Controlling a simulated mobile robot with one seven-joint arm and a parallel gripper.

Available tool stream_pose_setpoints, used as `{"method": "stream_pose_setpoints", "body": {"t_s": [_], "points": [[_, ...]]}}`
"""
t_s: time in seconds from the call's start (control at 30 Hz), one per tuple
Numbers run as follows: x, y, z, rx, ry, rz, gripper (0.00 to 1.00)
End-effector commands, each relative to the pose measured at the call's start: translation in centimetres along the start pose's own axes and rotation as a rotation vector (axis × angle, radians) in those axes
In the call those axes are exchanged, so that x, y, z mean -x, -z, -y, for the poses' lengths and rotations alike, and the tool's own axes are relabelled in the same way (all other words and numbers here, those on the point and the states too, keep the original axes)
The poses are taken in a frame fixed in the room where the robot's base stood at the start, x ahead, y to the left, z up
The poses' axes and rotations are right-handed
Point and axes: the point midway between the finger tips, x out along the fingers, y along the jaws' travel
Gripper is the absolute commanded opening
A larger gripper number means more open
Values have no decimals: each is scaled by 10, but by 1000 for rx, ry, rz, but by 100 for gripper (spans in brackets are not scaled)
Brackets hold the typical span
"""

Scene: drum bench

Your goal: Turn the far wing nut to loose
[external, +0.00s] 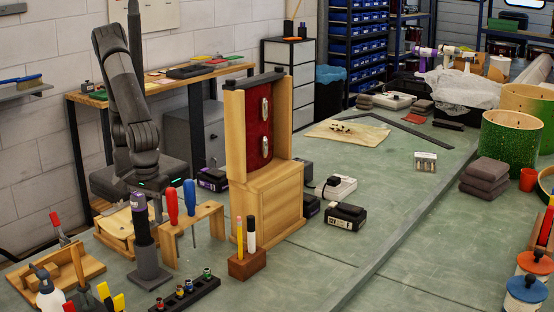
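A wooden upright (236,143) holds a dark red panel (265,127) facing right. Two shiny silver pieces, which look like the wing nuts, sit on it one above the other: an upper one (265,108) and a lower one (265,147). They are too small to read how they are turned, and I cannot tell which one is the far one.
A wooden rack with red (172,206) and blue (189,198) screwdrivers stands between arm and upright. A dark tool with a purple band (142,232) stands in front. A pen block (247,264) is near the upright's base.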

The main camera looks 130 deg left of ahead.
Motion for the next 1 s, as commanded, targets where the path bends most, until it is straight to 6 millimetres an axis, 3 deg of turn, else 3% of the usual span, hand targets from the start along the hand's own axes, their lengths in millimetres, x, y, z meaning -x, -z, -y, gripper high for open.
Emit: {"method": "stream_pose_setpoints", "body": {"t_s": [0.3, 0.5, 1.0], "points": [[64, 0, -1, -1, -3, 3, 34], [91, 0, 0, 1, -1, 2, 34], [98, 0, 0, 0, -1, 1, 34]]}}
